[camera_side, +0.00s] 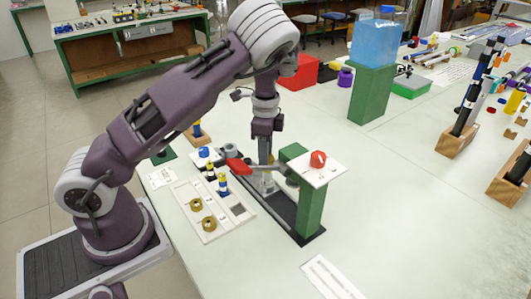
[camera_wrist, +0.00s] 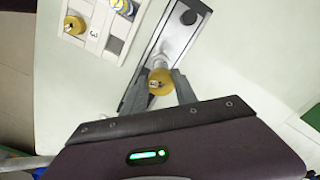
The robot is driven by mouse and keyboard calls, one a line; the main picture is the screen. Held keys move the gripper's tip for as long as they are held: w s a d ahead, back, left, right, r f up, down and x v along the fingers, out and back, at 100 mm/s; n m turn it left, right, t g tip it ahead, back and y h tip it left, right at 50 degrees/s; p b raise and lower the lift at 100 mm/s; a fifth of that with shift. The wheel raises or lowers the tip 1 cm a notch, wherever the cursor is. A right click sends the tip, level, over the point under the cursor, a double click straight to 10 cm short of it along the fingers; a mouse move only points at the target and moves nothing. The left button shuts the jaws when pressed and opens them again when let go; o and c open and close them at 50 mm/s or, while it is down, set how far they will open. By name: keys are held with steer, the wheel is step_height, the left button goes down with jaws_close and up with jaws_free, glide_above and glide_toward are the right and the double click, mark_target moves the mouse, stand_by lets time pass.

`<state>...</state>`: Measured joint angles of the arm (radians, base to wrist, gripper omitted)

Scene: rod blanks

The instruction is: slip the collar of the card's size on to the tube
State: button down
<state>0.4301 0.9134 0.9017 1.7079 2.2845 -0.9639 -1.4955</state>
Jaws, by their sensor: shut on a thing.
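My gripper (camera_wrist: 160,88) is shut on a brass-yellow collar (camera_wrist: 159,80), which shows between the fingertips in the wrist view. In the side view my gripper (camera_side: 266,178) is low over a dark base plate (camera_side: 298,232), beside a green post. A pale metallic piece, perhaps the tube (camera_wrist: 158,62), shows right at the collar; I cannot tell whether the collar is around it. Two brass collars (camera_side: 196,204) (camera_side: 209,223) lie on the pale tray (camera_side: 183,193). A small white card (camera_side: 160,177) lies left of the tray; its marking is unreadable.
A green post (camera_side: 311,208) with a white plate and red knob (camera_side: 318,158) stands close on the right. Blue-and-yellow pegs (camera_side: 222,184) stand at the tray. A green pillar with a blue block (camera_side: 375,42) stands behind. The table's front right is mostly clear, with a printed strip (camera_side: 331,278).

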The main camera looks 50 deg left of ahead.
steer(key=shift+f, duration=0.65)
stand_by(1.2)
steer(key=c, duration=0.6)
jaws_free()
stand_by(0.4)
steer(key=shift+r, duration=4)
